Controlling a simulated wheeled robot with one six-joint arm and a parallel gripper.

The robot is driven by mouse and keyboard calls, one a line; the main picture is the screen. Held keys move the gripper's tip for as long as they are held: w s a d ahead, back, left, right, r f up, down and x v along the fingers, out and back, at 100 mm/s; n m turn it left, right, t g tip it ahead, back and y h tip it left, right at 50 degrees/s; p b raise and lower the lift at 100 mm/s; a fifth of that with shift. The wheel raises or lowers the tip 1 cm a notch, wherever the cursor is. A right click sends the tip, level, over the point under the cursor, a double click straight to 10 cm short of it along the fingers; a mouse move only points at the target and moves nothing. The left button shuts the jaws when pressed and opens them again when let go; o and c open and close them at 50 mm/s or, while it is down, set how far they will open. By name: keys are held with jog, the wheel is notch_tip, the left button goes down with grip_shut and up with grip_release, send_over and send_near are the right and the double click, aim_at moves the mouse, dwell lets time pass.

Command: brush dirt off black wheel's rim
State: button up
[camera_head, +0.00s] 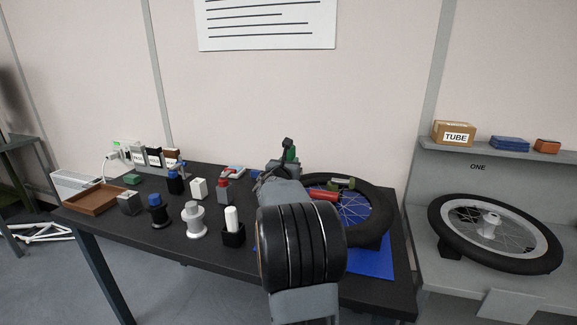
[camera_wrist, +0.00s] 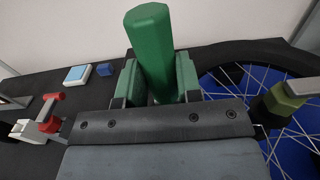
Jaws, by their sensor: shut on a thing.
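My gripper (camera_wrist: 157,82) is shut on an upright green six-sided handle (camera_wrist: 150,38), which rises between its pads in the wrist view. The handle's lower end is hidden, so I cannot see any bristles. In the head view my gripper (camera_head: 286,166) is raised at the back of the table, left of the black wheel (camera_head: 377,208). The wheel lies flat over a blue mat (camera_head: 380,264), its left part hidden behind my arm. Its tyre also shows at the right of the wrist view (camera_wrist: 240,52). I cannot make out dirt on its rim.
An olive-green-ended tool (camera_wrist: 283,98) and a red cylinder (camera_head: 323,194) appear over the wheel. Several bottles and blocks, a white cylinder in a black holder (camera_head: 233,236) and a brown tray (camera_head: 93,199) occupy the table's left. Another wheel (camera_head: 437,221) lies on the right shelf.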

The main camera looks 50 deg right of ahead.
jog(key=shift+d+f+b, duration=0.1)
jog(key=shift+d+b, duration=0.05)
jog(key=shift+b, duration=0.3)
jog(key=shift+w+b, duration=0.1)
jog(key=shift+b, duration=1.45)
dwell(2.6)
